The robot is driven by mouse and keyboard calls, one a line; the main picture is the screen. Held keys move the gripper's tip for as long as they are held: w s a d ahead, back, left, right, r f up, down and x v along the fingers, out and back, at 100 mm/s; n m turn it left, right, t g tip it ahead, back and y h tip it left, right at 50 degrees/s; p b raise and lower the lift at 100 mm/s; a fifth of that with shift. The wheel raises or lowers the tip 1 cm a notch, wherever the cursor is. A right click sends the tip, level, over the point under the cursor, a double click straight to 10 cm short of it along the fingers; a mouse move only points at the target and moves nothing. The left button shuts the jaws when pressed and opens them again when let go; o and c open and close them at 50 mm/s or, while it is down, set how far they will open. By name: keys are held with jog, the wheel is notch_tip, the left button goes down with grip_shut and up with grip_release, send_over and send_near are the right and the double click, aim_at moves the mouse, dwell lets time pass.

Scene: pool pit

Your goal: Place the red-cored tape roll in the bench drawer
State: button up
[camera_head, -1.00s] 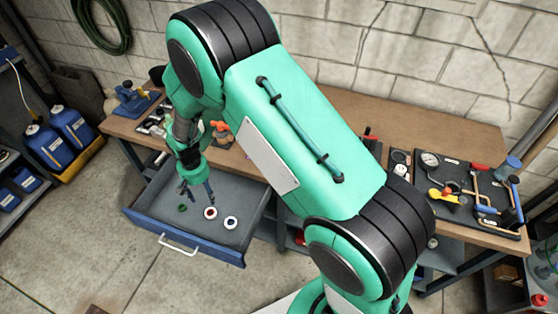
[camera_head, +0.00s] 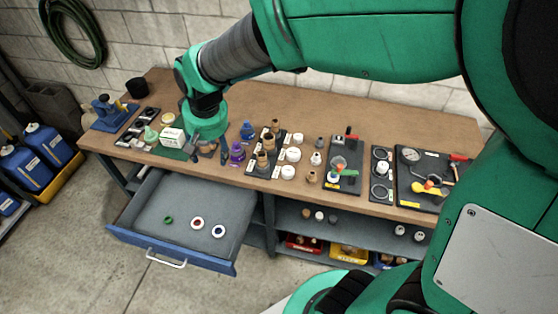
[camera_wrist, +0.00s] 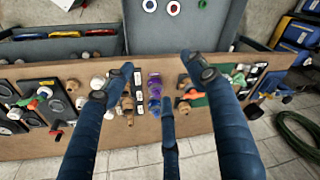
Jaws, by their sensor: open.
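The red-cored tape roll (camera_head: 197,223) is a white ring with a red centre, lying flat on the floor of the open bench drawer (camera_head: 150,195). In the wrist view the roll (camera_wrist: 174,8) shows at the top edge, inside the drawer (camera_wrist: 215,20). A green ring (camera_head: 168,220) and a blue-cored white roll (camera_head: 219,231) lie on either side of it. My gripper (camera_head: 205,149) is over the bench top behind the drawer, apart from the roll. In the wrist view my gripper's (camera_wrist: 162,82) fingers are spread and hold nothing.
The wooden bench (camera_head: 330,115) carries several bottles, fittings and tool trays. A white and green box (camera_head: 172,136) and a purple item (camera_head: 237,152) stand close to my gripper. A shelf with coloured bins (camera_head: 350,253) is under the bench. The floor in front of the drawer is clear.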

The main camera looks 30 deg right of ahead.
jog(key=s+d+r+t, duration=0.1)
jog(key=s+d+r, duration=0.2)
jog(key=s, duration=0.4)
jog(key=s+d+r+t, duration=0.1)
jog(key=s+d+r, duration=0.2)
jog(key=s+r, duration=0.2)
jog(key=s+d+r+t, duration=0.1)
jog(key=s+d+r, duration=0.2)
jog(key=s, duration=0.7)
jog(key=shift+s+r+h, duration=0.15)
jog(key=shift+r+h, duration=0.15)
jog(key=shift+r, duration=0.4)
